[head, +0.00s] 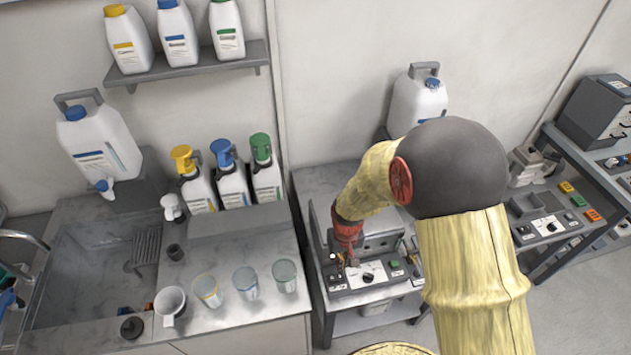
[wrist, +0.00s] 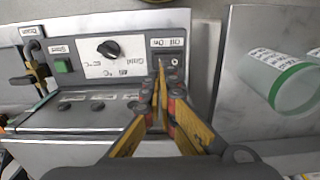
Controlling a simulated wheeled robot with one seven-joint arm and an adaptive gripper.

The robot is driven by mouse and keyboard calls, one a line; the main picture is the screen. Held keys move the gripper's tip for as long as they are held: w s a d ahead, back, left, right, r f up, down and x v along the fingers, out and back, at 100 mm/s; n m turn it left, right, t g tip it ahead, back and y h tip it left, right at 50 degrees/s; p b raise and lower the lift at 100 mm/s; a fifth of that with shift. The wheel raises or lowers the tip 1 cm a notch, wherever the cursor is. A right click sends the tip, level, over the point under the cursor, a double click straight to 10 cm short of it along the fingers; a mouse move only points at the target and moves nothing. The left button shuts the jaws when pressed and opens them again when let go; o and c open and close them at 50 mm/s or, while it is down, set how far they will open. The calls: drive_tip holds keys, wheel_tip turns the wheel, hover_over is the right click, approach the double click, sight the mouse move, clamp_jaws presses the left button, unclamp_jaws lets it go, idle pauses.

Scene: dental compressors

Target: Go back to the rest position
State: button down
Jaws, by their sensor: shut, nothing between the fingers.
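My gripper (head: 351,262) is at the front control panel of the grey unit (head: 367,279) on the middle stand. In the wrist view its two yellow-and-red fingers (wrist: 162,80) are together, with nothing between them. A black dial (wrist: 110,49) and a green button (wrist: 63,66) lie left of the fingers in the wrist view. My arm hides part of the unit in the head view.
A counter with a sink (head: 85,265), several cups and a mug (head: 170,305) stands left. A green-rimmed cup (wrist: 285,88) is close right in the wrist view. A white canister (head: 415,98) stands behind my arm. Another control unit (head: 545,222) is at right.

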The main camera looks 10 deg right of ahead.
drive_tip(key=shift+s, duration=0.1)
drive_tip(key=s+r+t+b, duration=0.2)
drive_tip(key=s+r+b, duration=0.1)
drive_tip(key=r, duration=0.6)
drive_tip(key=s+r+t+b, duration=0.1)
drive_tip(key=s+r+b, duration=0.1)
drive_tip(key=s+r, duration=0.4)
drive_tip(key=s+r+t+b, duration=0.2)
drive_tip(key=s+r+b, duration=0.1)
drive_tip(key=r, duration=0.8)
drive_tip(key=shift+s+r+t+b, duration=0.3)
drive_tip(key=shift+s+r, duration=0.1)
drive_tip(key=shift+s, duration=0.45)
drive_tip(key=c, duration=2.5)
unclamp_jaws()
